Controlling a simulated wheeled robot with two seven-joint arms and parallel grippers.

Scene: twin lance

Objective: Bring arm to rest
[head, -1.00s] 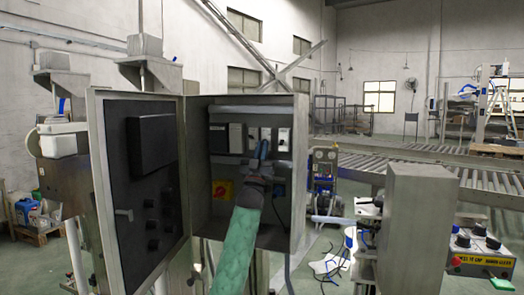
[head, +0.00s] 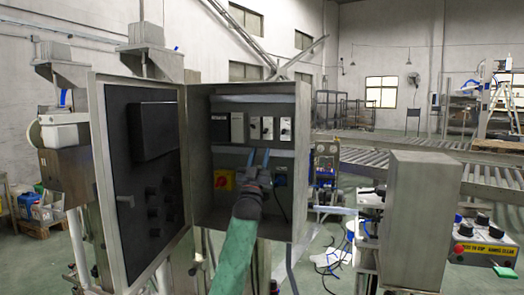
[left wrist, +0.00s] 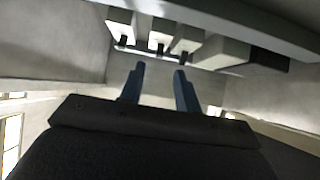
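An open grey control cabinet (head: 301,150) stands in the middle of the head view, its door (head: 115,230) swung out to the left. My left gripper (head: 258,158), on the green-sleeved arm, is inside the cabinet opening, below the row of switches (head: 268,128). In the left wrist view its two blue-grey fingers (left wrist: 160,78) stand apart with nothing between them. The switches (left wrist: 157,40) show above and beyond the fingertips, apart from them. My right gripper is not in view.
A grey box (head: 415,220) and a button panel (head: 482,245) stand at right. A roller conveyor (head: 430,165) runs behind. Open floor shows around the cabinet.

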